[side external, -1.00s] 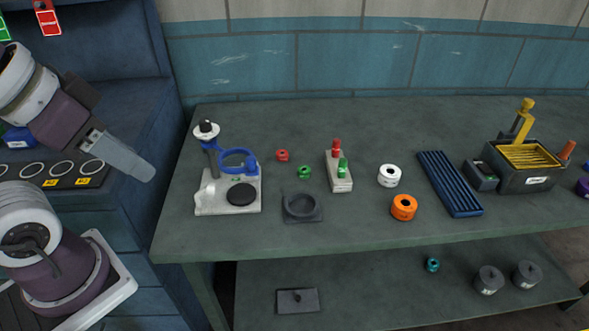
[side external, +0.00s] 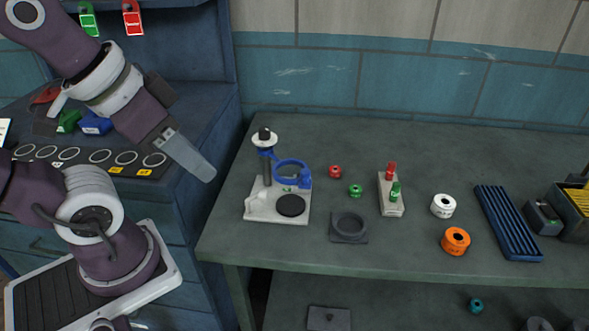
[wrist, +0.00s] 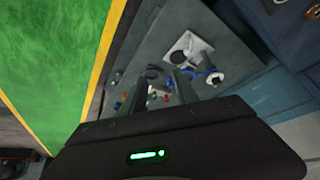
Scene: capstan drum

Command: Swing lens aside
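The lens is a blue ring (side external: 292,172) on an arm from the post of a stand with a white base (side external: 262,205). In the side view the ring is over the base, above a black disc (side external: 291,205). The post carries a white cap with a black knob (side external: 264,137). The stand also shows in the wrist view (wrist: 203,47), beyond my fingers. My gripper (side external: 208,172) hangs left of the stand, clear of it, and touches nothing. In the wrist view its two fingers (wrist: 162,90) are apart, with nothing held between them.
Right of the stand are a dark square holder (side external: 349,238), red (side external: 335,171) and green (side external: 355,190) rings, a block with red and green pegs (side external: 391,207), white (side external: 443,206) and orange (side external: 456,241) rolls and a blue ribbed tray (side external: 508,222). A blue cabinet stands left.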

